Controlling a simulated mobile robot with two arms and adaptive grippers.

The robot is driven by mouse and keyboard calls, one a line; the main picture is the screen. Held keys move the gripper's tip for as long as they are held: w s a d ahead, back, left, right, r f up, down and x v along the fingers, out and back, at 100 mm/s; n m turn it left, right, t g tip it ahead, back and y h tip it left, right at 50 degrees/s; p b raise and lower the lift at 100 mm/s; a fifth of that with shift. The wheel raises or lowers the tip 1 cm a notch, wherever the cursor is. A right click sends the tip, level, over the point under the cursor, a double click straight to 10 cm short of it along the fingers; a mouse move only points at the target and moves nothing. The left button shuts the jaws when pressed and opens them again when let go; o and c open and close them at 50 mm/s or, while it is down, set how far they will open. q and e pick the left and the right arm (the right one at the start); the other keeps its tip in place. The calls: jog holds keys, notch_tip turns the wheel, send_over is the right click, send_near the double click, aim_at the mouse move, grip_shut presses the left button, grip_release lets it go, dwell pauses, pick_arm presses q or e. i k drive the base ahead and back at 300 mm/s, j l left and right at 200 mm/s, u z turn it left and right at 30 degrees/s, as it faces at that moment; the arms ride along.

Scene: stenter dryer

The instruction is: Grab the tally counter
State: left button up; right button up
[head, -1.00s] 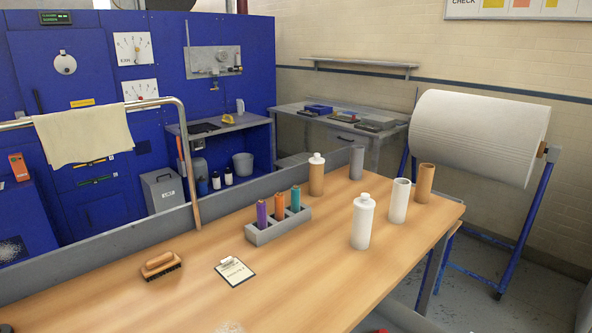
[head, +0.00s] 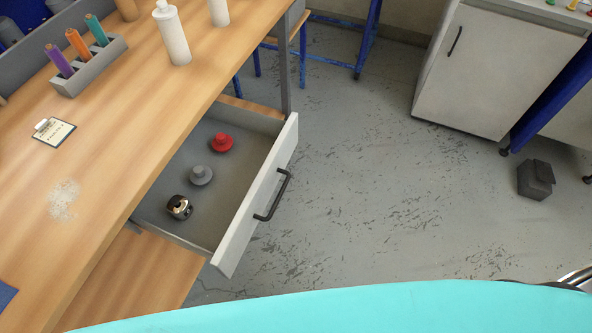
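The tally counter (head: 179,207), a small rounded black and silver thing, lies in the open drawer (head: 246,211) under the wooden table, near the drawer's front end in the picture. A grey knobbed piece (head: 200,175) and a red knobbed piece (head: 221,142) lie in a row beyond it, apart from it. The drawer is pulled out and has a dark bar handle (head: 273,196). Neither of my grippers shows in the head view.
The wooden table (head: 130,110) holds a clipboard (head: 53,133), a rack (head: 90,72) with coloured cones, white bottles and a whitish powder patch (head: 63,199). A white cabinet (head: 488,70) and a dark box (head: 536,179) stand at right. The floor between is clear.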

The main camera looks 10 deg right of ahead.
aim_at(183, 212)
jog(key=u, duration=0.95)
jog(key=l+u, duration=0.65)
jog(key=u, duration=0.2)
